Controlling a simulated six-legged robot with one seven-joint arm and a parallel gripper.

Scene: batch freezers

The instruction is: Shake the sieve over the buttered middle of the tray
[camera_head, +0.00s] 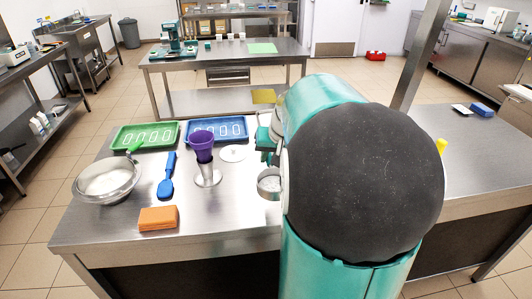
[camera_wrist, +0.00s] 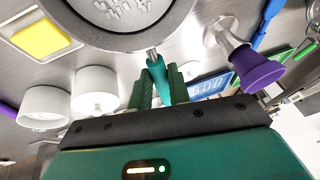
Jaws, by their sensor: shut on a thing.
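My gripper (camera_wrist: 160,85) is shut on the teal handle of the sieve. The sieve's round metal head (camera_wrist: 120,12) sits at the top edge of the wrist view, partly cut off, with pale marks across it. In the head view a small round metal piece (camera_head: 269,184), likely the sieve head, shows beside my arm over the steel table. My arm hides much of the table's right side in the head view.
Two white tubs (camera_wrist: 95,91) are near my gripper.

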